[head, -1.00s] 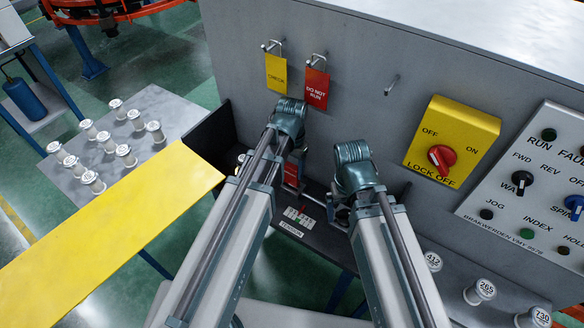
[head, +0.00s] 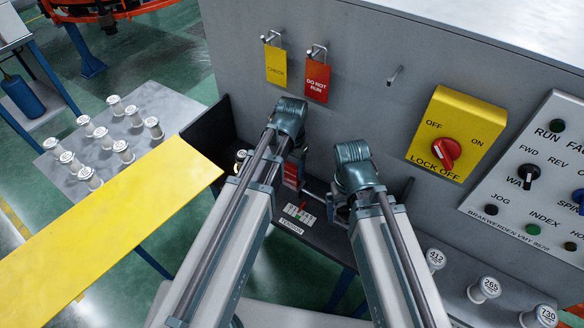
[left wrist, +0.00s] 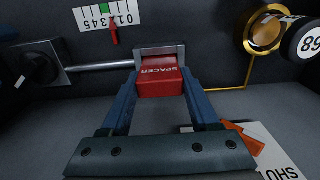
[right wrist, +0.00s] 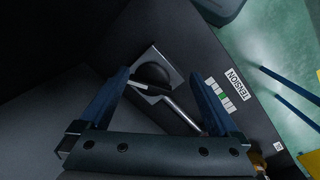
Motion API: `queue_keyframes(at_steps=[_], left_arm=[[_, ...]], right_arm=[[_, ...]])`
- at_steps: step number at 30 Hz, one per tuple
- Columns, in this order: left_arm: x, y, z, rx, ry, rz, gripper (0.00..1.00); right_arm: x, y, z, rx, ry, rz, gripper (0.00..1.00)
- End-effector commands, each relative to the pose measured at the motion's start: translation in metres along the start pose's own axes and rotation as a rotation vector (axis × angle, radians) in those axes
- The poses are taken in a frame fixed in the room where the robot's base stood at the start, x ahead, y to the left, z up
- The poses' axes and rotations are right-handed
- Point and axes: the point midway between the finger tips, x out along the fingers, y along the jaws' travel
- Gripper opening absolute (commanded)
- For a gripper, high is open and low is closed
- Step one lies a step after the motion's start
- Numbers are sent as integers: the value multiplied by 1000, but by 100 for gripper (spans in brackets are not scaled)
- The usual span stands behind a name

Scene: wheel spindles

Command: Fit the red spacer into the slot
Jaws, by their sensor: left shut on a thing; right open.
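The red spacer (left wrist: 160,88) is a block marked SPACER, held between the blue fingers of my left gripper (left wrist: 160,92). Its far end is at a grey metal bracket (left wrist: 158,50) at the end of a rod; I cannot tell how far it sits inside the slot. In the head view the spacer (head: 291,172) shows partly beside my left gripper (head: 298,178), with the slot hidden. My right gripper (right wrist: 172,98) is open over a grey square plate with a dark round knob (right wrist: 154,74) and a short lever. No contact there is clear.
A number scale with a red pointer (left wrist: 114,34) is left of the bracket. A brass ring (left wrist: 262,32) and a white spool (left wrist: 302,42) are at its right. A TENSION label (right wrist: 237,85) lies near the right gripper. A yellow plate (head: 110,225) stands left in the head view.

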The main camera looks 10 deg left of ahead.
Motion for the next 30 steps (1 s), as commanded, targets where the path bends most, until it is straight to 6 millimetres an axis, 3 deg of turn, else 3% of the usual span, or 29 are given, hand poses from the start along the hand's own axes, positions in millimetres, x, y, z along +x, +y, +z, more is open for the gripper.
queue_keyframes(at_steps=[25, 26, 30], left_arm=[[21, 0, 0, 0, 0, 0, 0], [20, 0, 0, 0, 0, 0, 67], [20, 0, 0, 0, 0, 0, 93]], right_arm=[[21, -2, -1, 0, 0, 0, 98], [20, -2, -1, 0, 0, 0, 98], [20, -2, -1, 0, 0, 0, 98]])
